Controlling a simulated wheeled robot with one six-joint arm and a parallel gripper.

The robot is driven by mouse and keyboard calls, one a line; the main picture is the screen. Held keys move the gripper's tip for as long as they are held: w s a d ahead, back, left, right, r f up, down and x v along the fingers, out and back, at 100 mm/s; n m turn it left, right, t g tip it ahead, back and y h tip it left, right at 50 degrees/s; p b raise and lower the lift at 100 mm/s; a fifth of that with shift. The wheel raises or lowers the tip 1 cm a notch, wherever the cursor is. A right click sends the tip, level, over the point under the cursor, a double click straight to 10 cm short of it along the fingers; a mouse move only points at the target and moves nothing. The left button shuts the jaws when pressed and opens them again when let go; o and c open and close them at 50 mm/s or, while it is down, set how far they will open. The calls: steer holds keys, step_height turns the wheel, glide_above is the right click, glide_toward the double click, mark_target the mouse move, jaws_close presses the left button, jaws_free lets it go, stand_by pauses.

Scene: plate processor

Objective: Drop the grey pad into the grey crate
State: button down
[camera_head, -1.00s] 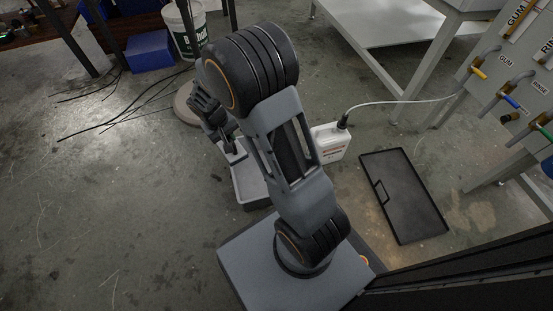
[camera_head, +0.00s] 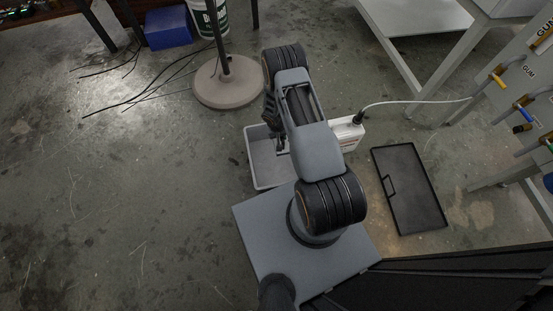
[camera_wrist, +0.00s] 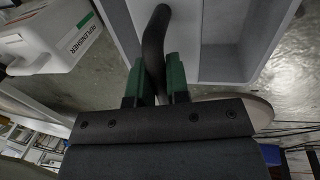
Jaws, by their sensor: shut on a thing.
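My gripper (camera_wrist: 157,72) has green fingers shut on a dark grey, bent strip of soft-looking material, which I take to be the grey pad (camera_wrist: 154,38). The pad stretches away from the fingertips, over the grey crate. The crate (camera_wrist: 205,78) has pale grey walls and fills the upper middle and right of the wrist view. In the head view the crate (camera_head: 251,163) stands on the floor just beyond my base. My gripper (camera_head: 281,146) is over its right part there, partly hidden by my arm. I cannot tell the exact height above the crate floor.
A white replenisher jug (camera_head: 349,133) with a hose stands right of the crate. A black tray (camera_head: 408,190) lies farther right. A round stand base (camera_head: 226,83) is behind the crate, with a blue bin (camera_head: 168,30) farther back.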

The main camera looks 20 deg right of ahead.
steer(key=shift+s+d+f, duration=0.1)
steer(key=shift+s+f, duration=0.1)
steer(key=shift+f, duration=0.25)
steer(key=shift+s+f, duration=0.2)
steer(key=shift+f, duration=0.25)
steer(key=shift+f+b, duration=1.55)
steer(key=shift+f, duration=1.2)
steer(key=c, duration=1)
jaws_free()
steer(key=shift+r, duration=0.15)
steer(key=a+r+p, duration=0.1)
steer(key=r, duration=0.3)
steer(key=r+p, duration=0.2)
steer(key=r, duration=0.3)
steer(key=a+r+p, duration=0.1)
steer(key=r, duration=0.3)
steer(key=shift+w+a+r, duration=0.2)
steer(key=shift+w+a, duration=0.05)
steer(key=shift+a, duration=0.1)
